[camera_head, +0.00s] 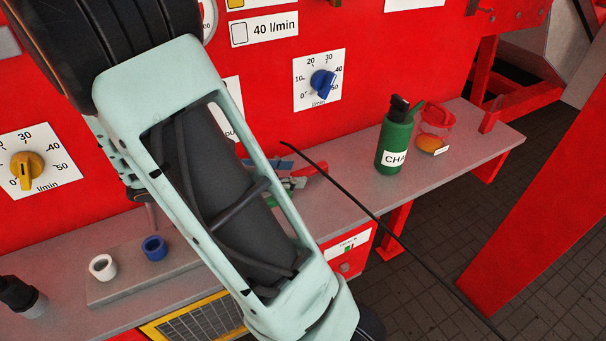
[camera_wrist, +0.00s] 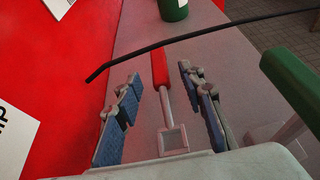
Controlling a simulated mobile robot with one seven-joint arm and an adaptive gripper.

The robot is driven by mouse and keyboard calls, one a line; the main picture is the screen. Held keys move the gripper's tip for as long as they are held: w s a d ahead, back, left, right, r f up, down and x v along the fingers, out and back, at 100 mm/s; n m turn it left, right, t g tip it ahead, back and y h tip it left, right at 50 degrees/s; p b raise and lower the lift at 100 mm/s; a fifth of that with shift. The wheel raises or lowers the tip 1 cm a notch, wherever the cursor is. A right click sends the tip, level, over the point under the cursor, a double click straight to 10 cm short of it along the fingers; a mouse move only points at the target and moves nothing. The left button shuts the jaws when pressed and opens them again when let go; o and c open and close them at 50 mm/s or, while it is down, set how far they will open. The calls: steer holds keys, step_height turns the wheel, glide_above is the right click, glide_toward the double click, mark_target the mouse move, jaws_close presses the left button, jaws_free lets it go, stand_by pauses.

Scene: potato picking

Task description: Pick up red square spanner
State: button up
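The red square spanner (camera_wrist: 160,70) lies on the grey shelf in the wrist view. Its red handle points away from me and its square metal end (camera_wrist: 173,139) is nearer. My gripper (camera_wrist: 159,76) is open, with one blue-padded finger on each side of the spanner and visible gaps to both. I cannot tell how high the fingers are above the shelf. In the head view my arm hides most of this spot, and only small red and green parts show beside it.
A thin black rod (camera_wrist: 200,33) crosses the wrist view beyond the fingers. A green-handled tool (camera_wrist: 292,78) lies right of the gripper. A green bottle (camera_head: 395,140) and an orange-and-red item (camera_head: 432,144) stand farther along the shelf (camera_head: 470,135). The red panel (camera_wrist: 75,50) rises at left.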

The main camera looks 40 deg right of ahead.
mark_target(298, 173)
steer(key=x, duration=0.3)
steer(key=shift+d+f, duration=0.1)
steer(key=shift+d, duration=0.1)
steer(key=shift+c, duration=0.2)
jaws_close()
